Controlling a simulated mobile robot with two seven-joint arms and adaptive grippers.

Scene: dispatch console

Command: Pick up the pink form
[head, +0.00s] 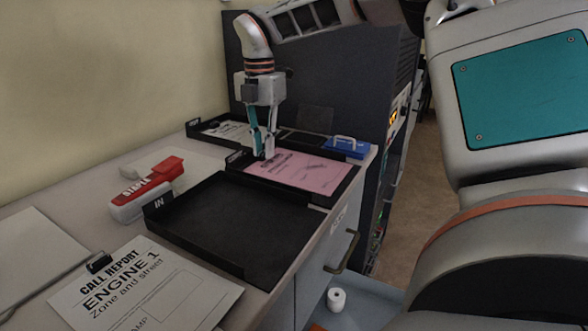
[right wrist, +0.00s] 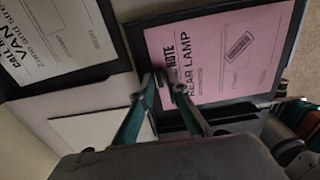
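The pink form (head: 297,171) lies in a black tray behind the "IN" tray in the head view. In the right wrist view the pink form (right wrist: 222,58) shows "NOTE" and "REAR LAMP". My right gripper (head: 265,154) points down at the form's left end. Its fingertips (right wrist: 167,83) are close together there, with a small dark piece, perhaps a clip, between them. Whether they touch or grip it is unclear. They hide part of that end. My left gripper is in neither view.
A clipped white call report (head: 143,290) lies in front. A blue handled object (head: 347,148) stands behind the pink form. The dark console (head: 315,80) rises behind.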

